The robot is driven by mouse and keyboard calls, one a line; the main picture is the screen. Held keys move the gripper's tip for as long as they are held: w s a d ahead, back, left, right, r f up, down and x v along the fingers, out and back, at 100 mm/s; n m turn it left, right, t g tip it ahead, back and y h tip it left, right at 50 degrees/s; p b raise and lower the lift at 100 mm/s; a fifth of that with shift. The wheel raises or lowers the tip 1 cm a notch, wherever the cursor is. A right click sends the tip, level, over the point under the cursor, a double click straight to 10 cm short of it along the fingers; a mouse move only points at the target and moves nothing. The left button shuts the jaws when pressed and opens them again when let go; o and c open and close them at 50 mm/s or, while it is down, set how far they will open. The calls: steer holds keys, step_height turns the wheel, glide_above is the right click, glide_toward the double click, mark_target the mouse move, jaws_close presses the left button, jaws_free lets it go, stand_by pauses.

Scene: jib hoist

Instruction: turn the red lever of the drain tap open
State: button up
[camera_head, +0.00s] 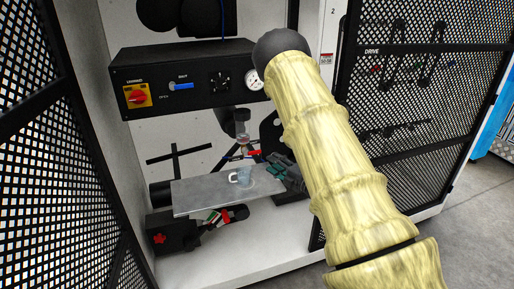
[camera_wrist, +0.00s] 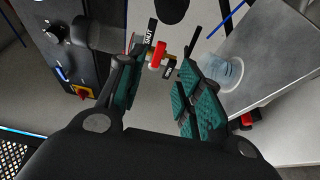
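The drain tap's red lever (camera_head: 254,153) shows in the head view below a filter bowl (camera_head: 241,120), left of my gripper (camera_head: 284,172). In the wrist view the red lever (camera_wrist: 157,55) lies ahead between the tips of my gripper (camera_wrist: 162,66), with SHUT and OPEN labels beside it. My gripper is open, its teal pads apart with nothing held. I cannot tell whether a fingertip touches the lever. A clear cup (camera_head: 242,177) stands on the grey shelf (camera_head: 195,197) under the tap; it also shows in the wrist view (camera_wrist: 222,70), right of the fingers.
A black panel (camera_head: 205,103) above carries a red rotary switch (camera_head: 137,97), a blue handle (camera_head: 181,86) and a gauge (camera_head: 254,80). Mesh doors (camera_head: 400,120) flank the cabinet. A black device with a red knob (camera_head: 159,239) sits below the shelf.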

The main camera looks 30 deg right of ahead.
mark_target(258, 153)
steer(key=w, duration=0.3)
steer(key=w+a+p, duration=0.1)
steer(key=w, duration=0.6)
steer(key=shift+w+a, duration=0.3)
steer(key=shift+a, duration=0.05)
jaws_close()
